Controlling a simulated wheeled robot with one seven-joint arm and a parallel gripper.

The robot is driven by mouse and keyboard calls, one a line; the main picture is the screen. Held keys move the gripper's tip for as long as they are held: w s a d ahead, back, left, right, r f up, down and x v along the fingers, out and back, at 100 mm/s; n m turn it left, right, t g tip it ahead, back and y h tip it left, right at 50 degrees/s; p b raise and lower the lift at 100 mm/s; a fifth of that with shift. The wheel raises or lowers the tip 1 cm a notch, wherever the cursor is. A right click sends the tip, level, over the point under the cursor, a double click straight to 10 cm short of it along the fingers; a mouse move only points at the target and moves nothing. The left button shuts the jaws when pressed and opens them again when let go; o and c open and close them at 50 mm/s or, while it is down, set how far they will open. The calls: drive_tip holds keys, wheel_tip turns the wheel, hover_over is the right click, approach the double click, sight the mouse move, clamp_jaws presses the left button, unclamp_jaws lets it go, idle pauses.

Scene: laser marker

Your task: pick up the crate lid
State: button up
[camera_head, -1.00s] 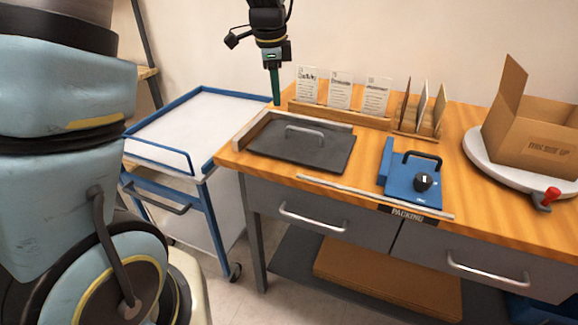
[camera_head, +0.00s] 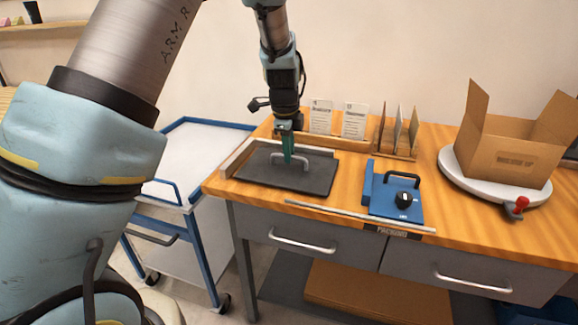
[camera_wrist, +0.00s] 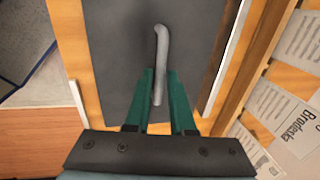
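The crate lid is a flat dark grey panel (camera_head: 310,181) with a light grey bar handle (camera_head: 297,158). It lies on the left part of the wooden bench, against a low wooden rail. My gripper (camera_head: 288,160) is at the handle, pointing down. In the wrist view the lid (camera_wrist: 118,50) fills the middle, and the handle (camera_wrist: 161,50) runs away from my gripper (camera_wrist: 162,85). The two green fingers stand apart, with the near end of the handle showing between them. I cannot tell whether the fingers touch the handle.
Upright cards (camera_head: 354,121) stand in a wooden holder behind the lid. A blue fixture with a black knob (camera_head: 396,204) is to its right. An open cardboard box (camera_head: 510,150) sits on a white turntable (camera_head: 452,172). A blue-framed white cart (camera_head: 200,150) stands left.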

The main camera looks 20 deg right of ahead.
drive_tip(key=shift+w+d+f, duration=0.1)
drive_tip(key=shift+w+f, duration=0.1)
drive_tip(key=shift+f, duration=0.95)
clamp_jaws()
idle(0.5)
